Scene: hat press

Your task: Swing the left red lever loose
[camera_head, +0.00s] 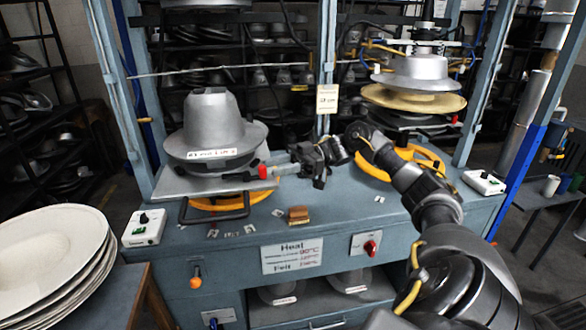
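The left red lever (264,172) sticks out from the right side of the left press, beside a grey hat-shaped metal mould (212,123) with a white label. The lever lies roughly level, with a black part behind it. My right gripper (292,167) comes in from the right and has its finger end close to the lever's tip. I cannot tell whether it touches the lever or how far its fingers are apart. My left gripper is not in view.
The blue workbench (345,207) bears a small brown block (298,215) and a white switch box (144,228). A right press with a grey mould (417,73) stands behind my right arm. Blue posts frame the bench. Stacked pale hats (52,262) stand at the lower left.

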